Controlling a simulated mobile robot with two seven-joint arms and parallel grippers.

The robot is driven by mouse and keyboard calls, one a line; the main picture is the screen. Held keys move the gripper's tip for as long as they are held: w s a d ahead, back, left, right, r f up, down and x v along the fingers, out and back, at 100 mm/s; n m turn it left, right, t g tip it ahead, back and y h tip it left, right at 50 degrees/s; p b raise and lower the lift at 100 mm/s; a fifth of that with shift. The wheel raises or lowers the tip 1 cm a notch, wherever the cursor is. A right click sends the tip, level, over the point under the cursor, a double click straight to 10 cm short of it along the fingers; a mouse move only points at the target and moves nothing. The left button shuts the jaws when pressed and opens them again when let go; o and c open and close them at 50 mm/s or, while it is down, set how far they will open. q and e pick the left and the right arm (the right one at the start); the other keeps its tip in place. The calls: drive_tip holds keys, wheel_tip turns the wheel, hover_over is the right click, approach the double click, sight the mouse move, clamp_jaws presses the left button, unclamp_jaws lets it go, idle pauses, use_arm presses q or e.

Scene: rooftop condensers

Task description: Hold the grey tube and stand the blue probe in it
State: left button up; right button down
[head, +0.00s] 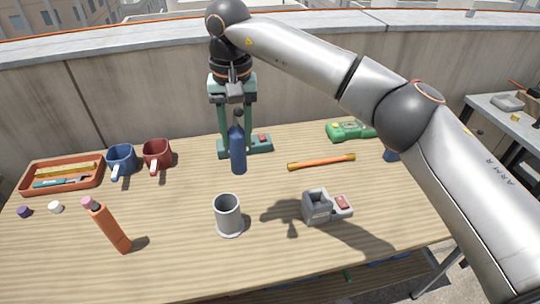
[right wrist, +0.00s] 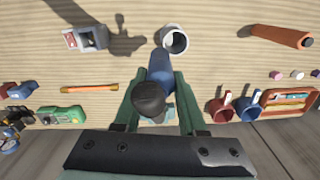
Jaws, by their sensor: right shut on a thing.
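The grey tube (head: 228,214) stands upright on the table, its open mouth facing up; it also shows in the right wrist view (right wrist: 174,41). The blue probe (head: 238,152) has a dark rounded top and hangs roughly upright between the green fingers of my right gripper (head: 236,122). That gripper is shut on it, and in the right wrist view the probe (right wrist: 160,66) points away towards the tube. In the head view the probe's lower end shows above and behind the tube's mouth, apart from it. My left gripper is not in view.
A grey holder with a red patch (head: 318,207) stands right of the tube. Blue (head: 121,160) and red (head: 157,154) mugs, an orange tray (head: 26,181), an orange rod (head: 322,161) and a green device (head: 349,130) lie farther back.

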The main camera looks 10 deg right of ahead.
drive_tip(key=a+r, duration=0.3)
drive_tip(key=a, duration=0.1)
wheel_tip(320, 180, down, 11)
drive_tip(key=shift+w+a+r, duration=0.2)
drive_tip(key=shift+w, duration=0.1)
idle(0.4)
wheel_tip(320, 180, up, 12)
idle(0.8)
